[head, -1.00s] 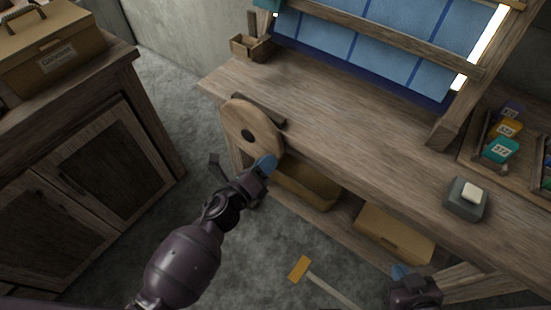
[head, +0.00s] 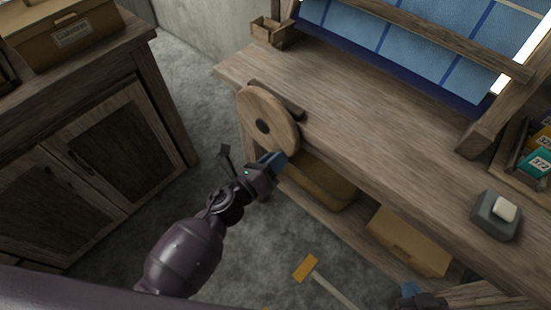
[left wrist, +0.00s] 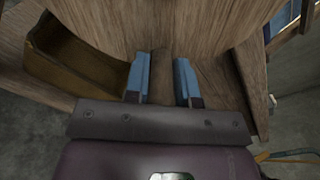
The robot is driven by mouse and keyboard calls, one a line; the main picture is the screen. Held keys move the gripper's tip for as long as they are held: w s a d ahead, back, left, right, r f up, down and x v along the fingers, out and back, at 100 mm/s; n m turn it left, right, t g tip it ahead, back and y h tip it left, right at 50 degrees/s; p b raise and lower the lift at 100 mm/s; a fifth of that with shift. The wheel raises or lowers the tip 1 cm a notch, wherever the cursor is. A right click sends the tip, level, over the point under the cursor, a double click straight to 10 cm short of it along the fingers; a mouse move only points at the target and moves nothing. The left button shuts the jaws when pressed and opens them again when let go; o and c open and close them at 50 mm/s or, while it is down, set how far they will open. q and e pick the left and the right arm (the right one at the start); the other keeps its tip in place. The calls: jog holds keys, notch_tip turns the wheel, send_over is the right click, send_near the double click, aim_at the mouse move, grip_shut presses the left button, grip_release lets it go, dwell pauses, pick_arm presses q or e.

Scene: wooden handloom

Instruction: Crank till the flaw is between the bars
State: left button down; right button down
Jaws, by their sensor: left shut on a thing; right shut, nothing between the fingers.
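The round wooden crank wheel (head: 282,113) is on the loom's near left end. My left gripper (head: 273,163) is at its lower rim. In the left wrist view its blue fingers (left wrist: 161,82) are shut on the wooden crank handle (left wrist: 161,68), with the wheel face (left wrist: 150,25) right ahead. The blue cloth (head: 400,45) with dark stripes is on the loom, and a wooden bar (head: 440,40) crosses it. I see no flaw in the visible cloth; its top is cut off. My right gripper (head: 412,294) is shut and empty at the bottom edge, partly cut off.
A grey block with a pale top (head: 496,215) and a tray with numbered packets (head: 541,162) are on the right of the bench. Boxes (head: 408,241) sit on the shelf below. A mallet (head: 306,268) is on the floor. A cabinet (head: 90,150) stands left.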

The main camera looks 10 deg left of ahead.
pick_arm(q)
jog(key=shift+a, duration=0.15)
jog(key=c, duration=1)
grip_release()
jog(key=shift+o, duration=0.2)
pick_arm(e)
jog(key=shift+s+f, duration=0.1)
jog(key=shift+s, duration=0.25)
pick_arm(q)
jog(key=v, duration=1)
jog(key=shift+s+a, duration=0.2)
jog(key=shift+s, duration=0.1)
pick_arm(e)
jog(key=shift+r, duration=0.2)
jog(key=shift+w, duration=0.2)
